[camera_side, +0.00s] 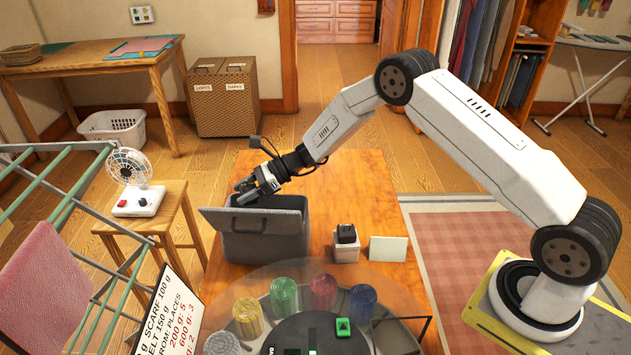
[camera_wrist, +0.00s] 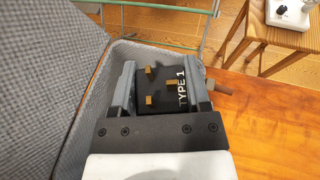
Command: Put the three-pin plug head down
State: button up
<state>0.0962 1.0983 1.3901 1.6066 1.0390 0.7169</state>
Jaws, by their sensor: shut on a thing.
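My gripper (camera_side: 246,189) hangs over the back left part of a grey lidded fabric box (camera_side: 265,238). In the wrist view its two grey fingers (camera_wrist: 163,85) are shut on the black three-pin plug (camera_wrist: 172,103). The plug bears the white letters "TYPE 1". Its brass pins face the wrist camera. The box's grey fabric wall and rim (camera_wrist: 75,140) show around the fingers at left and top. I cannot tell whether the plug touches the box. In the side view the plug is not clearly seen behind the fingers.
A black block (camera_side: 346,233) stands on a small pale box, beside a blank white card (camera_side: 388,249). Several coloured jars (camera_side: 284,294) stand under a clear cover in front. A fan (camera_side: 130,168) sits on a stool at left. Bare wooden tabletop lies behind the box.

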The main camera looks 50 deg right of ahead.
jog(key=shift+f, duration=0.55)
jog(key=o, duration=1.2)
jog(key=shift+o, duration=0.2)
jog(key=shift+r, duration=0.15)
jog(key=shift+r, duration=0.5)
jog(key=v, duration=1.2)
jog(key=shift+s+f, duration=0.1)
